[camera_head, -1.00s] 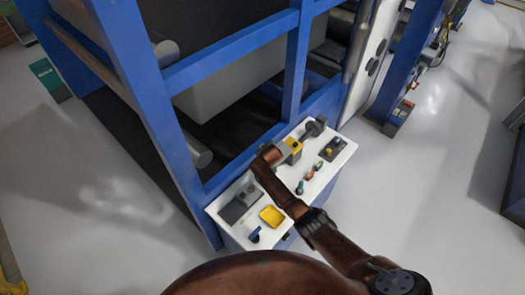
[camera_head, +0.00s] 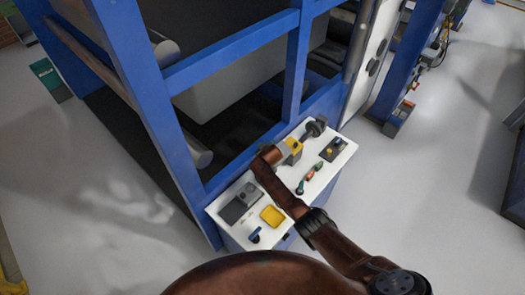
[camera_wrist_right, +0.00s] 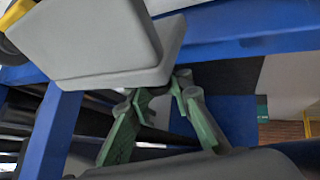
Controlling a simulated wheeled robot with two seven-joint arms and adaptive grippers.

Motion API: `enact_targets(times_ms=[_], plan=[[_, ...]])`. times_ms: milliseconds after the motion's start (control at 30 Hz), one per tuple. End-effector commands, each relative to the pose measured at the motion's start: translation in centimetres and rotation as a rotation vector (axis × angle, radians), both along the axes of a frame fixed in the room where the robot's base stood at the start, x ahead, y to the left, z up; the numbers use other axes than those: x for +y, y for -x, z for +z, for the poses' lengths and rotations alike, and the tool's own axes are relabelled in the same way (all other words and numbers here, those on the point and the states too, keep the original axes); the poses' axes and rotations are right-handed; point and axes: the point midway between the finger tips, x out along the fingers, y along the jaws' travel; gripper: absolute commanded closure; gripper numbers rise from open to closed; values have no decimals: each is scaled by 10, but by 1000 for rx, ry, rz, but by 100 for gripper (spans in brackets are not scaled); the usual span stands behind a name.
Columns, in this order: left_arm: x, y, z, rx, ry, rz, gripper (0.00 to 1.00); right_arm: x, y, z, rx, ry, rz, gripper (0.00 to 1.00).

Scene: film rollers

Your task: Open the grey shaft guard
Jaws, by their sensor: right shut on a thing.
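The grey shaft guard (camera_wrist_right: 90,40) fills the upper left of the right wrist view as a smooth, blocky piece with a thinner edge panel on its right. The fingers of my right gripper (camera_wrist_right: 160,88) meet at its lower corner and are shut on it. In the head view my right arm reaches over the white-topped bench (camera_head: 285,195) and ends beside a yellow block (camera_head: 294,149). The arm hides the fingertips and most of the guard there. A yellow part also shows beside the guard in the wrist view (camera_wrist_right: 20,14). My left gripper is out of view.
A blue machine frame (camera_head: 160,110) stands directly behind the bench. On the bench are a dark grey box (camera_head: 234,211), a yellow tray (camera_head: 272,216), small coloured pieces and a black knob box (camera_head: 332,149). Open pale floor lies to the right.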

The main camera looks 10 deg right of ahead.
Motion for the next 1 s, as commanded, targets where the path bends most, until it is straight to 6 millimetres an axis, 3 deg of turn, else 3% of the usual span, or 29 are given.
enact_targets(times_ms=[33, 200, 233, 500, 1000], plan=[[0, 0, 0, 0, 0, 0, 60, 12, -4, 9, -17, -12, 13, 100], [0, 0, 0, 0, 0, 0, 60, 12, -4, 9, -17, -12, 13, 100], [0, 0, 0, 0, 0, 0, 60, 12, -4, 9, -17, -12, 13, 85], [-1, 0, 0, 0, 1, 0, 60, 5, -2, 5, -10, -7, 5, 67], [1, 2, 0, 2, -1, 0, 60, 2, 6, 9, -4, -4, 2, 66]])
